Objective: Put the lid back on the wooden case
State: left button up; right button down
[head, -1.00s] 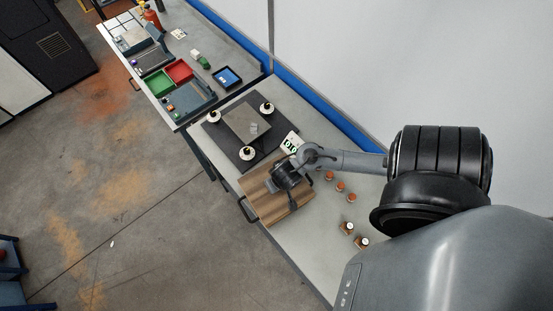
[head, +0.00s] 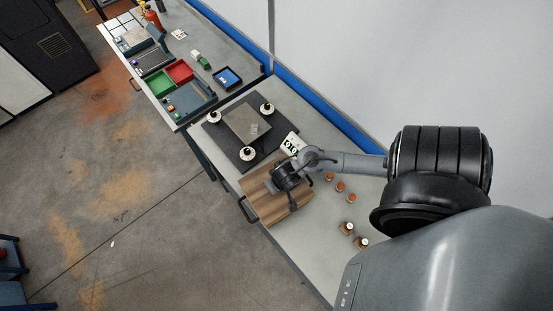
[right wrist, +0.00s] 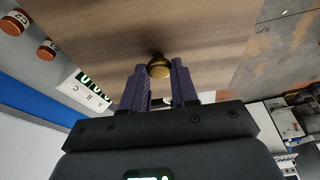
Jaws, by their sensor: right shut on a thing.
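A brown striped wooden board with a brass knob (right wrist: 159,68), which I take to be the lid (right wrist: 120,30), fills the upper right wrist view. My left gripper is not in view.
A dark mat (head: 214,134) with a grey-brown plate (head: 240,118) and several white-and-black round pieces lies beyond the case. Orange-capped jars (head: 340,186) and small brown bottles (head: 347,228) stand to the right.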

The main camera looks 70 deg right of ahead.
grip_release()
dwell(0.7)
jog(key=shift+r, duration=0.1)
jog(key=shift+r+p, duration=0.15)
jog(key=shift+p, duration=0.15)
jog(key=shift+r+p, duration=1.35)
jog(key=shift+p, duration=0.15)
jog(key=shift+r+p, duration=1.15)
jog(key=shift+p, duration=0.15)
jog(key=shift+r+p, duration=0.7)
jog(key=shift+p, duration=0.15)
